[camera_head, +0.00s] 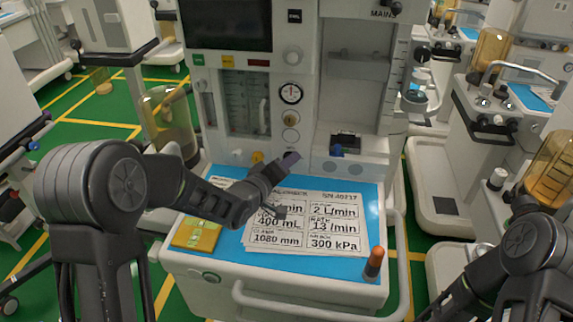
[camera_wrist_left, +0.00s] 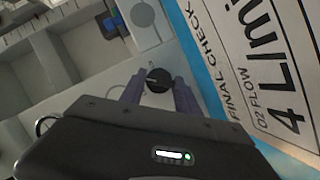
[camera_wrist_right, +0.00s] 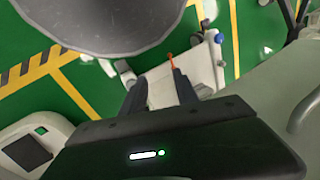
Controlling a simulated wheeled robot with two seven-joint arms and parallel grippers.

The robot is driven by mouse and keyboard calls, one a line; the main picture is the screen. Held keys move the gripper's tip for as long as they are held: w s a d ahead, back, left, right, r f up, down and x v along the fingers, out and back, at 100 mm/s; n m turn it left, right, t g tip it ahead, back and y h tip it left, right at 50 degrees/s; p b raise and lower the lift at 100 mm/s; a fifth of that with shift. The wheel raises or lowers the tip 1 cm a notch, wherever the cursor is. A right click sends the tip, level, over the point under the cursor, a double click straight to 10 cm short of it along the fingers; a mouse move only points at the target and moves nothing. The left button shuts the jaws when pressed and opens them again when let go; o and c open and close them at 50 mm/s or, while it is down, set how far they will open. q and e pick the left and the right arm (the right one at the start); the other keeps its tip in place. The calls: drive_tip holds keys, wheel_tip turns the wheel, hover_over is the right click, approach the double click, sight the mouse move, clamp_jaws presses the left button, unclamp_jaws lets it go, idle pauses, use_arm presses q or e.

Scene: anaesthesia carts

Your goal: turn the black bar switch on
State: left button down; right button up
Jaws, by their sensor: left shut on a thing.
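The black bar switch (camera_wrist_left: 158,81) is a small round black knob on the pale front of the machine. In the left wrist view it sits between the two fingertips of my left gripper (camera_wrist_left: 160,88), which is shut on it. In the head view my left gripper (camera_head: 287,161) reaches over the blue worktop to the machine's front panel and hides the switch. I cannot tell exactly how the bar is turned. My right gripper (camera_wrist_right: 158,90) shows in the right wrist view with its fingers apart and nothing between them.
The blue worktop (camera_head: 215,262) carries printed sheets (camera_head: 310,228), a yellow packet (camera_head: 196,234) and an orange-topped dark cylinder (camera_head: 374,263). A white rail (camera_head: 310,309) runs along the cart's front. Other carts stand to both sides on green floor.

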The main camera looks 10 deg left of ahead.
use_arm(q)
drive_tip(key=shift+m, duration=0.3)
drive_tip(key=shift+d+m+y+b, duration=0.15)
drive_tip(key=shift+m+y+b, duration=0.35)
drive_tip(key=shift+m+b, duration=0.1)
drive_tip(key=shift+r+m+g+y, duration=0.1)
drive_tip(key=shift+m+g+y, duration=0.3)
drive_tip(key=shift+m, duration=0.2)
drive_tip(key=shift+d+r+m+y+p, duration=0.15)
drive_tip(key=shift+m+y+p, duration=0.25)
drive_tip(key=shift+m+p, duration=0.3)
drive_tip(key=shift+m+y+p, duration=0.4)
drive_tip(key=shift+m+p, duration=0.2)
drive_tip(key=shift+p, duration=0.15)
drive_tip(key=shift+m+y+p, duration=0.3)
drive_tip(key=shift+m+p, duration=0.1)
drive_tip(key=shift+p, duration=0.25)
drive_tip(key=shift+m+y+p, duration=0.4)
drive_tip(key=shift+m+p, duration=0.1)
drive_tip(key=shift+p, duration=0.1)
